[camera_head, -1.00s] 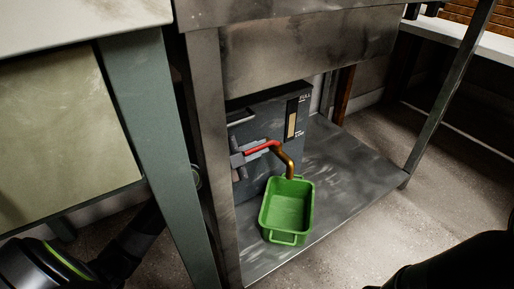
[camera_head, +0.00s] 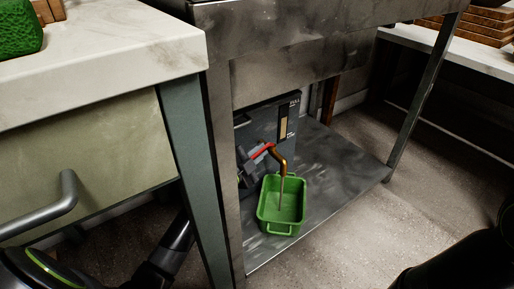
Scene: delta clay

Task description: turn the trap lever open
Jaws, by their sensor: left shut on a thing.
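The red trap lever (camera_head: 263,151) is on the front of a dark grey box (camera_head: 268,122) under the steel sink bench. My left gripper (camera_head: 256,158) is shut on the lever, reaching in from the left behind the bench leg, which hides much of my arm. The lever and gripper are tilted. A copper spout (camera_head: 280,160) curves down beside the lever. A thin brownish stream (camera_head: 282,188) runs from it into a green tub (camera_head: 268,213) standing below. My right gripper is out of view; only a dark part of my arm shows at the lower right.
The tub stands on a worn steel shelf (camera_head: 338,160). The bench leg (camera_head: 226,180) and a green-grey cabinet post (camera_head: 192,150) stand close to my left arm. A drawer handle (camera_head: 50,208) juts out at the left. The floor at the right is clear.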

